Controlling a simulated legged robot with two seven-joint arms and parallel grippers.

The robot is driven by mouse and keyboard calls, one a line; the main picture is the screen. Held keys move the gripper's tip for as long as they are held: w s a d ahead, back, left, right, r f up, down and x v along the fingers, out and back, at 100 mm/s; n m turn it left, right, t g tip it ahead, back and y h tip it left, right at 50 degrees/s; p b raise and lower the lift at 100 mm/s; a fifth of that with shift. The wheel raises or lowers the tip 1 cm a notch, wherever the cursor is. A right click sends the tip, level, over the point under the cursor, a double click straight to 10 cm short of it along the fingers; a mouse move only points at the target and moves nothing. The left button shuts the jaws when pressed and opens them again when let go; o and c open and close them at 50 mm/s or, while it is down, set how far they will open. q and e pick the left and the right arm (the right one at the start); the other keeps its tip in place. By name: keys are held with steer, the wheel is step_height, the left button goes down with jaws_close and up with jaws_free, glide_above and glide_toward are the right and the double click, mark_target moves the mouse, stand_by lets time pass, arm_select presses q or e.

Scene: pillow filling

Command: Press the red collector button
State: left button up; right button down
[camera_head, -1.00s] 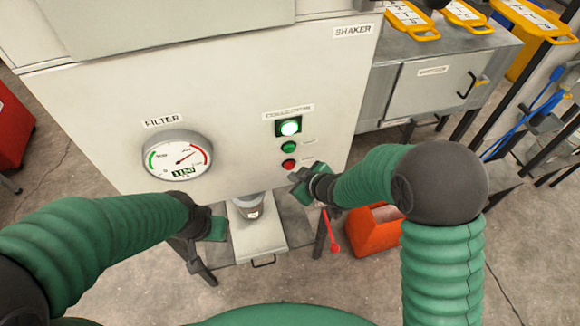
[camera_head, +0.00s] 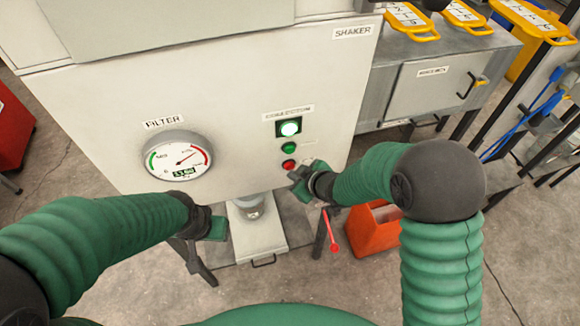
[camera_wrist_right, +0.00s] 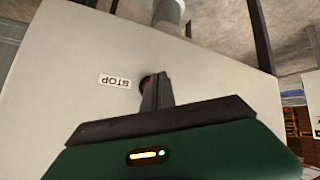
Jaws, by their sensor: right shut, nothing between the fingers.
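The red collector button (camera_head: 289,164) sits on the pale machine front, below a green button (camera_head: 289,147) and a lit green-white lamp (camera_head: 290,128). My right gripper (camera_head: 297,180) is shut and empty, just below and right of the red button in the head view. In the right wrist view the shut fingers (camera_wrist_right: 156,92) reach the panel beside a STOP label (camera_wrist_right: 115,81). They cover most of the red button (camera_wrist_right: 145,82) there, and I cannot tell whether they touch it. My left gripper (camera_head: 216,228) is at the lower left, its fingers not clear.
A round filter gauge (camera_head: 178,161) is on the panel to the left. A metal container (camera_head: 249,207) stands on a pale tray (camera_head: 258,243) between my arms. An orange bin (camera_head: 370,230) is on the floor at right. A grey cabinet (camera_head: 437,80) stands behind.

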steer(key=shift+w+a, duration=0.2)
steer(key=shift+w, duration=0.3)
stand_by(0.8)
steer(key=shift+s+d, duration=0.3)
steer(key=shift+s, duration=0.55)
steer(key=s, duration=0.1)
steer(key=s+d+b, duration=0.1)
steer(key=s, duration=0.2)
steer(key=shift+s+d, duration=0.25)
steer(key=shift+s, duration=0.15)
stand_by(0.5)
